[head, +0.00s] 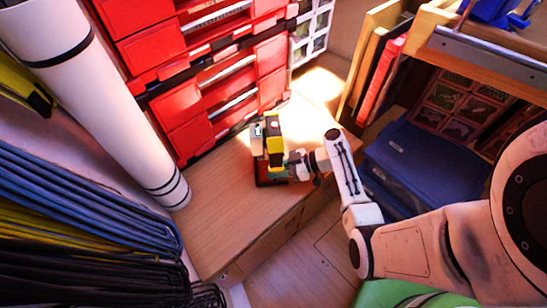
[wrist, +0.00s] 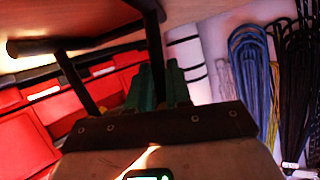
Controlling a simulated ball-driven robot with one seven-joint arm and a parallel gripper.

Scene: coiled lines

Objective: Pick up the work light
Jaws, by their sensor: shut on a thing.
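The work light (head: 274,146), yellow and black, is at the far end of the wooden top in the head view. My gripper (head: 287,163) comes in from the right and is shut on it. In the wrist view, my gripper's two dark green fingers (wrist: 160,84) stand close together in the middle. A black tubular frame (wrist: 85,75), which looks like part of the work light, passes beside them on the left.
The wooden top (head: 230,205) is clear in front of the light. Red drawer units (head: 205,95) stand close behind it. A white roll (head: 105,110) and coiled lines (head: 80,215) are at left. A blue case (head: 408,165) and shelving (head: 480,60) are at right.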

